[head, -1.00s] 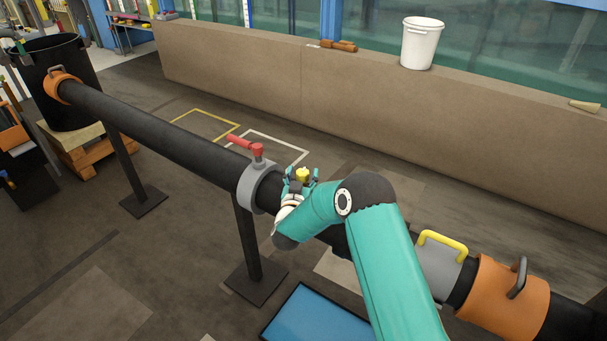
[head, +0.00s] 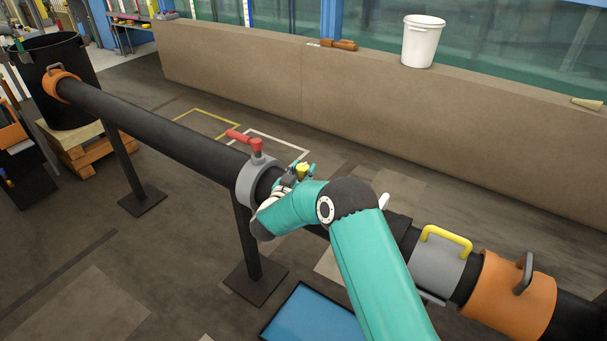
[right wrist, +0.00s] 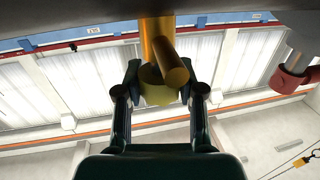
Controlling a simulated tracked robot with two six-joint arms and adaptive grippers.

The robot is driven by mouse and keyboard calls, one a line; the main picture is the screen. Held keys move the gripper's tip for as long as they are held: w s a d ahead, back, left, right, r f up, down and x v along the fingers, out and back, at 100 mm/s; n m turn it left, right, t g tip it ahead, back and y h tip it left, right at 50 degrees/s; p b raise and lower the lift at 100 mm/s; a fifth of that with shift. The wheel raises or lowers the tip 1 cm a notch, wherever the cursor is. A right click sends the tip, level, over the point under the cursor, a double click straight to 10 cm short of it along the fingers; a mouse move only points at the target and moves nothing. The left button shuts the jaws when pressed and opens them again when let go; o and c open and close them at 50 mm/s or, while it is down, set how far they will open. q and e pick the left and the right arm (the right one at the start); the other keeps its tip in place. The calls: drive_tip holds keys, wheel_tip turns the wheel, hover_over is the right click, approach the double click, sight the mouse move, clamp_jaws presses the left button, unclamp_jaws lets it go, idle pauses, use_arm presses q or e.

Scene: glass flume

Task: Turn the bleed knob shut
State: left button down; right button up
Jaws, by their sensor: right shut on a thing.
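The bleed knob (head: 303,169) is a small yellow piece on the black pipe (head: 190,143), just right of the grey collar with the red lever. My right gripper (head: 298,174) is at the knob, its fingers partly hidden by my teal arm. In the right wrist view the knob (right wrist: 158,88) shows as a yellow, brass-coloured stem with a side bar, and the fingers of my right gripper (right wrist: 160,92) are closed around it, one on each side. My left gripper is not in view.
A red lever (head: 245,140) on the grey collar (head: 245,183) stands close left of my gripper. A yellow handle (head: 446,236) and an orange clamp (head: 512,295) are further right along the pipe. A blue tray (head: 310,318) lies on the floor below.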

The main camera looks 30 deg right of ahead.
drive_tip(key=shift+w+a+r, duration=0.1)
drive_tip(key=shift+a, duration=0.05)
drive_tip(key=o, duration=1.2)
drive_tip(key=shift+c, duration=0.2)
drive_tip(key=v, duration=1.2)
